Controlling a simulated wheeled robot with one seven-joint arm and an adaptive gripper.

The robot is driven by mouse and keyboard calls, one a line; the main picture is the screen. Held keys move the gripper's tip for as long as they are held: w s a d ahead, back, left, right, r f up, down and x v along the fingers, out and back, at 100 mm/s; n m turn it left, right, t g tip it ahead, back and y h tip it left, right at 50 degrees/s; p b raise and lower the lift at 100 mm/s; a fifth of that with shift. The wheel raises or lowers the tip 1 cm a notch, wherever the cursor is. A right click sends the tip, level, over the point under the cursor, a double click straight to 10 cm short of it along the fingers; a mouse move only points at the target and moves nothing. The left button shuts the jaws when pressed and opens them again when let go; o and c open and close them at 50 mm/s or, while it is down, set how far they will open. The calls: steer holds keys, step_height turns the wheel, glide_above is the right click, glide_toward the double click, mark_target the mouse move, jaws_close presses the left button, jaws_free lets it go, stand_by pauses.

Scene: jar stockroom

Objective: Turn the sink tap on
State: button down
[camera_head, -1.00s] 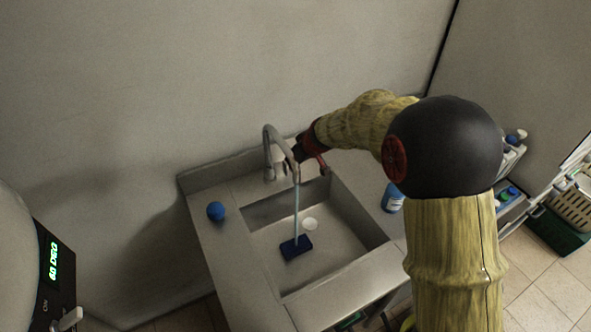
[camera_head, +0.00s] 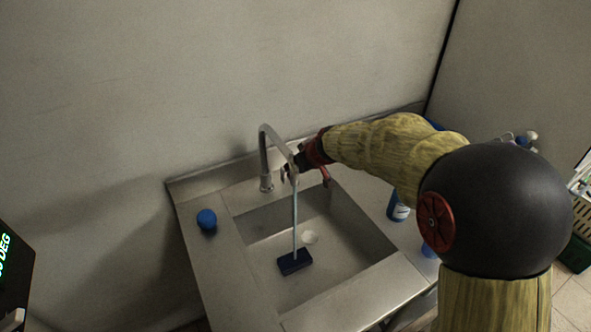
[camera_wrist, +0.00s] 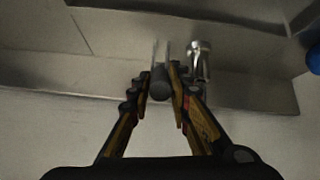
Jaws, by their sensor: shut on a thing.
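The grey sink tap (camera_head: 263,160) rises from the back of the sink (camera_head: 265,262) and curves over to the right. A thin pale blue stream (camera_head: 295,222) runs down from its end into the basin. My gripper (camera_head: 292,171) is at the spout end, coming from the right. In the wrist view my gripper (camera_wrist: 161,82) has its fingers closed on both sides of a dark, round-ended part of the tap (camera_wrist: 160,88). The shiny tap base (camera_wrist: 201,58) stands beside the fingers. Which tap part is held is hard to tell.
A blue ball (camera_head: 206,219) sits on the left counter. A blue bottle (camera_head: 398,208) stands on the right. The wall (camera_head: 200,80) is close behind.

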steer(key=shift+f, duration=0.2)
steer(key=c, duration=1.6)
jaws_free()
steer(key=shift+r, duration=0.1)
steer(key=shift+c, duration=0.2)
steer(key=shift+r, duration=0.1)
steer(key=v, duration=1.2)
